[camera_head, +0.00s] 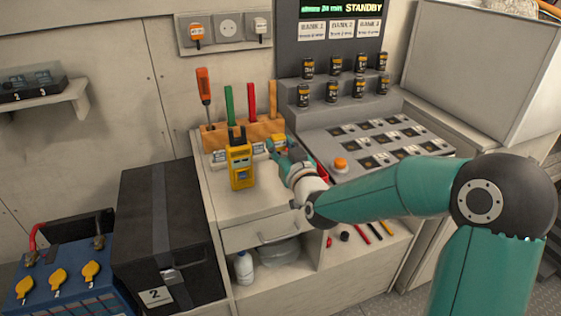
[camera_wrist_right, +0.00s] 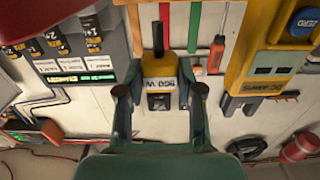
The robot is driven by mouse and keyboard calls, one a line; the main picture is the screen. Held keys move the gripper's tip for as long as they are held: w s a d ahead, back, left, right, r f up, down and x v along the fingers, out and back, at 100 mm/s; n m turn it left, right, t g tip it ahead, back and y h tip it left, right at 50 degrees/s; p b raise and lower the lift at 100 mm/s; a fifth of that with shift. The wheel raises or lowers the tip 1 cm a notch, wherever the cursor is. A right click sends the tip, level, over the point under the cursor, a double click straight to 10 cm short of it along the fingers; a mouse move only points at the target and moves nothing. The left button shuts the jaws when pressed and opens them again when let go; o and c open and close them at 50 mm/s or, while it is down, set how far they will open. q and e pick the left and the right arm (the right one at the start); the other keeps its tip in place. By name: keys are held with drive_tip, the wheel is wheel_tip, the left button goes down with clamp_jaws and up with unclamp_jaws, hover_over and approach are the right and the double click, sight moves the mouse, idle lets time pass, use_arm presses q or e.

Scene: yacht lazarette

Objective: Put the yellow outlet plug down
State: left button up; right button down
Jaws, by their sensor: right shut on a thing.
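The yellow outlet plug (camera_head: 279,142) is at the front of the wooden tool rack. It also shows in the right wrist view (camera_wrist_right: 159,72), with a pale label and a dark front. My right gripper (camera_head: 275,150) is shut on it; in the right wrist view the two fingers (camera_wrist_right: 160,95) stand on either side of it. I cannot tell whether the plug touches the counter (camera_head: 230,203). My left gripper is in neither view.
A yellow meter (camera_head: 241,165) stands left of the plug. The rack (camera_head: 228,135) holds a screwdriver (camera_head: 205,85) and several coloured strips. A grey panel (camera_head: 375,142) is to the right. The counter's front left is clear. Wall sockets (camera_head: 228,27) are above.

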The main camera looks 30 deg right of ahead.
wheel_tip(320, 180, down, 4)
drive_tip(key=shift+f, duration=0.1)
drive_tip(key=shift+f+b, duration=0.5)
drive_tip(key=shift+b, duration=0.65)
drive_tip(key=c, duration=0.7)
unclamp_jaws()
drive_tip(key=shift+c, duration=0.2)
